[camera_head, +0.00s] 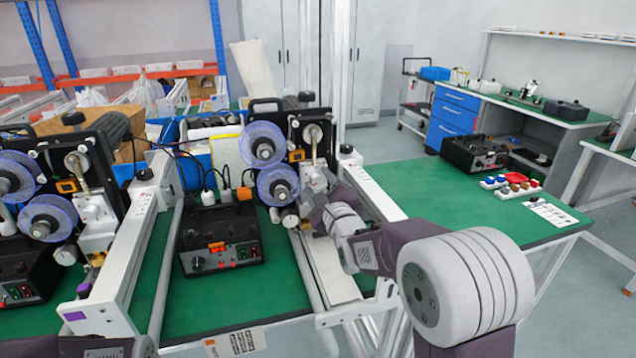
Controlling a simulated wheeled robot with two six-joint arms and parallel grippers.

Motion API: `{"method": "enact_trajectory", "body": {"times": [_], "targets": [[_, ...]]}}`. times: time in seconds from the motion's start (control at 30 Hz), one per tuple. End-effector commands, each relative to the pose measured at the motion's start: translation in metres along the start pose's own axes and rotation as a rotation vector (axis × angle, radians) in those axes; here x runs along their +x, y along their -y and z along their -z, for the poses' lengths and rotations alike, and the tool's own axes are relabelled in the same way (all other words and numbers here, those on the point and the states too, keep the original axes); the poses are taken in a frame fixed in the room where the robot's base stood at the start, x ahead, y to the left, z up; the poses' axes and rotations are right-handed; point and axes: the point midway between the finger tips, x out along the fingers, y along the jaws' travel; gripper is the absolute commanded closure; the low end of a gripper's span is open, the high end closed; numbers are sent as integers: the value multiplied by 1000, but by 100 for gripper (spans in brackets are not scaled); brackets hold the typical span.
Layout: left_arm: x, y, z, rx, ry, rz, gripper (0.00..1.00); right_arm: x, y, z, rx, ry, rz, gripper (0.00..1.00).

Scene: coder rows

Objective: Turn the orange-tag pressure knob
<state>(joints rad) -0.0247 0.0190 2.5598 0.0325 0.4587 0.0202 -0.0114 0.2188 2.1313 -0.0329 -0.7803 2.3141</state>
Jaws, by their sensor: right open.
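My right arm reaches in from the lower right. Its gripper (311,212) is open at the front of the middle coder machine, beside a small round pale part (290,220), possibly the knob or a gauge. I cannot tell whether they touch. Which one is the knob's tag is unclear. The box also has a dark dial (197,263). The gripper and wrist hide part of the machine's lower right. My left gripper is out of view.
Two blue translucent reels (262,144) sit just left of the gripper. A white rail (335,275) runs below my right wrist. A second coder machine (75,180) stands at the left.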

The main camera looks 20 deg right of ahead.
Motion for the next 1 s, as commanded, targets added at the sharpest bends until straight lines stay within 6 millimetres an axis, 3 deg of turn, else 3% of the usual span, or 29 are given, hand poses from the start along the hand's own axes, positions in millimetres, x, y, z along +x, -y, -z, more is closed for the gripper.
{"method": "enact_trajectory", "body": {"times": [0.13, 0.37, 0.53, 0.57, 1.0], "targets": [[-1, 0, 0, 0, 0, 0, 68, 12, 0, 0, 0, -1, -1, 51], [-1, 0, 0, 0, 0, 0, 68, 13, 0, 0, 0, 0, 0, 51], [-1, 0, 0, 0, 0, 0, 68, 13, 0, 0, 0, -1, 0, 95], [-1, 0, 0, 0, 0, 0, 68, 13, 0, 0, 0, -1, 0, 100], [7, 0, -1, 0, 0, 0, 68, 12, -2, 2, -90, -1, -1, 100]]}}
